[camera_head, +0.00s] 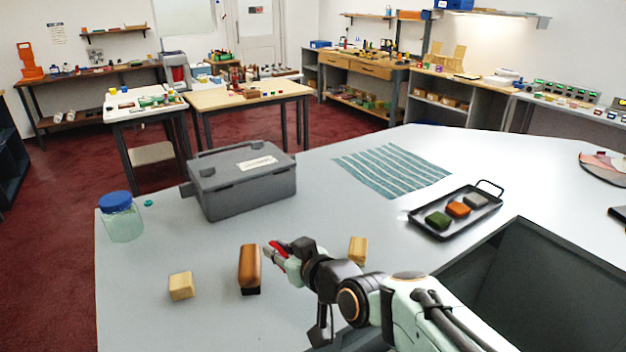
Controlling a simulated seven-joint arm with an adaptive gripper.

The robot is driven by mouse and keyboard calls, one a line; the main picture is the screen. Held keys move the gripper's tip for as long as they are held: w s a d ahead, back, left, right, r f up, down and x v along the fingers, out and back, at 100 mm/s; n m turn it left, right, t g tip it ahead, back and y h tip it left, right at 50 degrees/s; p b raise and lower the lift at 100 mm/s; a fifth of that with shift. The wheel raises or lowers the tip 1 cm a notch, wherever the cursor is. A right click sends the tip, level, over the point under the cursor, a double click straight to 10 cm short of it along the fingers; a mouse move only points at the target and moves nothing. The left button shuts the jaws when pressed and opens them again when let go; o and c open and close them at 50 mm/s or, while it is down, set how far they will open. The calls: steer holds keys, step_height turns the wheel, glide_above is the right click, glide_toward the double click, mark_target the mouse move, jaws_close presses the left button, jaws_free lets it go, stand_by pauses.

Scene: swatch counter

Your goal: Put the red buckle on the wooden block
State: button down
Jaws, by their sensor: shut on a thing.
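My gripper (273,251) is shut on a small red item, which looks like the red buckle (278,257). The fingers hide part of it. The gripper is just right of a long brown block (249,263) that looks like wood and has a dark lower front. I cannot tell whether the red item touches the brown block or is in front of it or above it. A pale wooden block (181,287) lies on the counter at the left. Another pale wooden block (358,250) stands behind my arm, partly hidden.
A grey lidded case (240,190) and a blue-capped jar (121,218) stand at the back left. A striped cloth (391,170) lies at the back. A black tray (456,225) holds green, orange and grey pieces. A dark recess (540,290) opens at the right front. The counter's left front is clear.

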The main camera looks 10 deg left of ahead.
steer(key=s+a+n+g+y, duration=0.2)
steer(key=s+a, duration=0.1)
steer(key=a, duration=0.5)
steer(key=n+g, duration=0.2)
glide_above(180, 280)
steer(key=f, duration=0.9)
steer(key=shift+s+d+f, duration=0.2)
steer(key=shift+s+d, duration=0.15)
steer(key=shift+w+a+f, duration=0.25)
steer(key=shift+a+f, duration=0.05)
steer(key=shift+f, duration=1.75)
